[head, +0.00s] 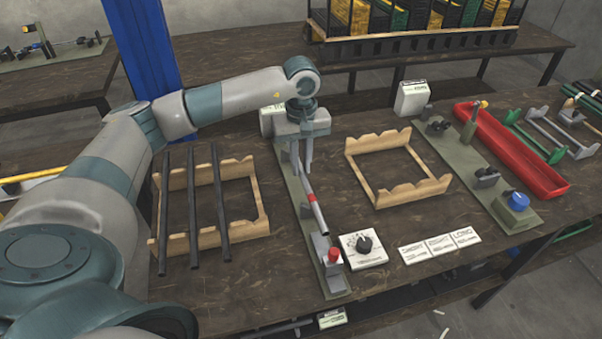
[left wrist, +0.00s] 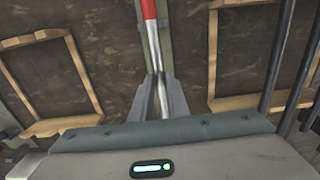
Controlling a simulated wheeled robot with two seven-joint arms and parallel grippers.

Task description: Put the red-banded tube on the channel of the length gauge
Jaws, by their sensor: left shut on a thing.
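The red-banded tube (head: 319,216) is silver with a red band, which also shows in the left wrist view (left wrist: 149,10). My left gripper (head: 302,172) is shut on the tube's far part, behind the band. The tube runs along a long narrow green base plate (head: 334,284), which I take as the length gauge, with a red knob (head: 333,254) and grey block at its near end. The tube's near end is close to that block. The fingers and tube hide the channel, and I cannot tell whether the tube touches it. My right gripper is not in view.
A wooden rack (head: 265,208) with three dark bars stands left, and an empty wooden rack (head: 441,186) stands right. A fixture with a blue knob (head: 517,200) and a red tray (head: 545,178) are farther right.

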